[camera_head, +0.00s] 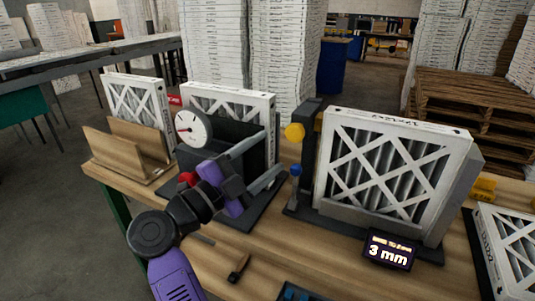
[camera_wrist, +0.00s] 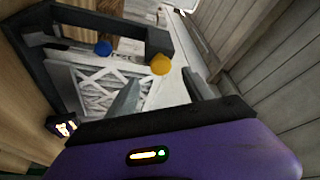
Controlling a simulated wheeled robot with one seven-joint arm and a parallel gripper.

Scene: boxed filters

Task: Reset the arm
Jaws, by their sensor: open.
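My purple arm reaches up from the bottom of the head view. My gripper (camera_head: 273,156) is open, with its two grey fingers apart and pointing right, in front of the middle filter (camera_head: 232,100) and its dark stand. In the wrist view my gripper (camera_wrist: 160,88) shows both fingertips apart with nothing held between them. Beyond them is the right boxed filter (camera_wrist: 98,88), which stands upright in a grey fixture. In the head view this filter (camera_head: 385,165) is to the right of my gripper. I cannot tell how close the fingers are to the middle stand.
A round dial gauge (camera_head: 193,128) is close beside my wrist. A yellow knob (camera_head: 294,132) and blue knob (camera_head: 295,170) stick out by the right fixture. A display (camera_head: 388,252) reads 3 mm. A wooden holder (camera_head: 125,150) stands at left. Bare wooden bench (camera_head: 225,235) shows in front.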

